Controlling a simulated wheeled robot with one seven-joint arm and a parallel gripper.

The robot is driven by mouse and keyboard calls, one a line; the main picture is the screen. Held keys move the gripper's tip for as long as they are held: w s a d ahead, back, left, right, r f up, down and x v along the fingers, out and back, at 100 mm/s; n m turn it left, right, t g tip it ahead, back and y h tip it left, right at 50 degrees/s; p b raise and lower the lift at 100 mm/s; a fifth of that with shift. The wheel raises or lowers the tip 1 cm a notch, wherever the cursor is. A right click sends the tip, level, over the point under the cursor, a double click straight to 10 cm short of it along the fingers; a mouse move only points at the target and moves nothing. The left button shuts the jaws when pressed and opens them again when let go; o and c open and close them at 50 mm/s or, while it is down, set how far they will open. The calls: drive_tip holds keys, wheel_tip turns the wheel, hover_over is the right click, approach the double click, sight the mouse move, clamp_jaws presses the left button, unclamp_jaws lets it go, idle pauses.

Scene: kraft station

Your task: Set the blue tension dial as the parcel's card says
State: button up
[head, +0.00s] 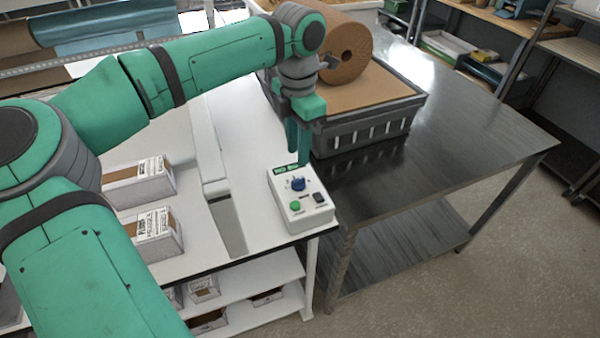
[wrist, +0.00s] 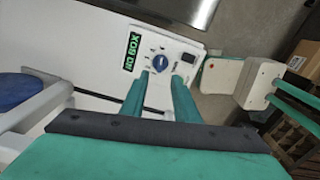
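The blue tension dial (head: 298,184) is on the top face of a white control box (head: 283,213) at the front right corner of the white table. It also shows in the wrist view (wrist: 160,63), just beyond the fingertips. My gripper (head: 298,145) points down above the box, with its green fingers apart and nothing between them. The fingertips (wrist: 172,78) look apart from the dial. The dial's marks are too small to read. No parcel card can be made out for certain.
The control box has a green-lit display (wrist: 131,54), apparently reading "NO BOX", a green button (head: 295,206) and a black switch (head: 318,197). Labelled cartons (head: 155,233) stand to the left. A grey crate (head: 370,134) with a brown paper roll (head: 345,50) stands behind, on the dark metal table.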

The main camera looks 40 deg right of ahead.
sight(299, 179)
wheel_tip(299, 179, down, 9)
drive_tip(key=shift+r, duration=0.15)
idle(0.4)
clamp_jaws()
